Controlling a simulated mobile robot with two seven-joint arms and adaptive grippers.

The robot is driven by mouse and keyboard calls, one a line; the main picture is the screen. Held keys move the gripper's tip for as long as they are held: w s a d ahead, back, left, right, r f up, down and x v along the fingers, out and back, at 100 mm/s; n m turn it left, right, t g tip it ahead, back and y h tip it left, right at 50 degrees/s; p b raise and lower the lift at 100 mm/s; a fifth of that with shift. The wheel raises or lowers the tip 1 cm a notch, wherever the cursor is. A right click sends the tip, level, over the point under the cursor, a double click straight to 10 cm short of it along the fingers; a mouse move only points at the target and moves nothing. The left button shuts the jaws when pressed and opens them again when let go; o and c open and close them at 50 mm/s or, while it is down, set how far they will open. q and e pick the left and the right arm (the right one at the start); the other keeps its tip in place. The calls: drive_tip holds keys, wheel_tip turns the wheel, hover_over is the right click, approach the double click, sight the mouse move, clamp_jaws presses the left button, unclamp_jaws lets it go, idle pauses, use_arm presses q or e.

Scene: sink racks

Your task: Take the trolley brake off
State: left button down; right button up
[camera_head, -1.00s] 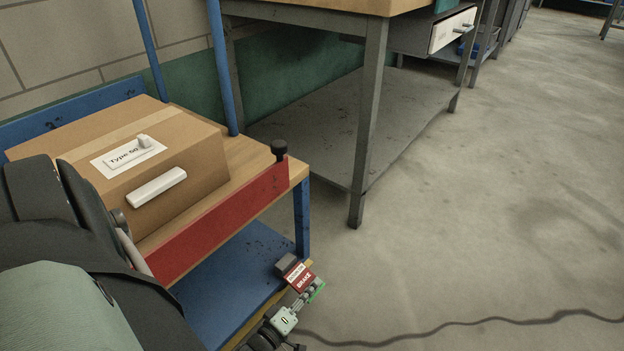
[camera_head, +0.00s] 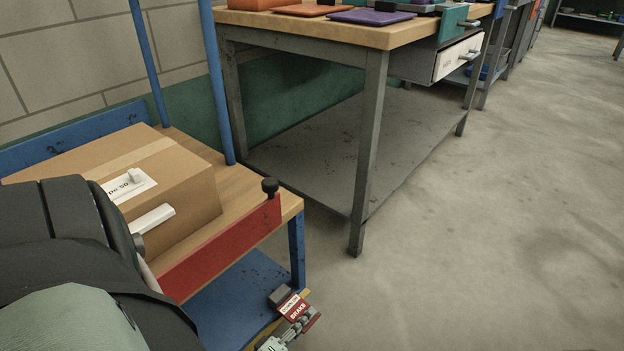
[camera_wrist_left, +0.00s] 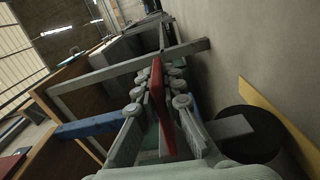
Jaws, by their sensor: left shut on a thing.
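The trolley has a wooden top, a blue frame (camera_head: 297,250) and a blue lower shelf. A red brake lever (camera_head: 293,306) marked "BRAKE" sticks out low at its near right corner, with a dark grey block beside it. My left gripper (camera_head: 298,328) is at the lever in the head view, partly cut off by the bottom edge. In the left wrist view the red lever plate (camera_wrist_left: 161,105) stands between the fingers of my left gripper (camera_wrist_left: 160,95), which are shut on it. My right gripper is not in view.
A cardboard box (camera_head: 185,190) sits on the trolley top behind a red rail (camera_head: 225,245) with a black knob (camera_head: 270,187). A grey-legged workbench (camera_head: 368,150) stands behind. The concrete floor (camera_head: 470,270) to the right is clear.

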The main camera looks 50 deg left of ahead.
use_arm(q)
drive_tip(key=shift+r+n+p, duration=0.35)
drive_tip(key=shift+r+n, duration=0.5)
drive_tip(key=shift+n, duration=0.35)
drive_tip(key=c, duration=1.6)
unclamp_jaws()
drive_tip(key=shift+c, duration=0.2)
drive_tip(key=s, duration=0.7)
drive_tip(key=shift+s+d, duration=0.3)
drive_tip(key=shift+d, duration=0.1)
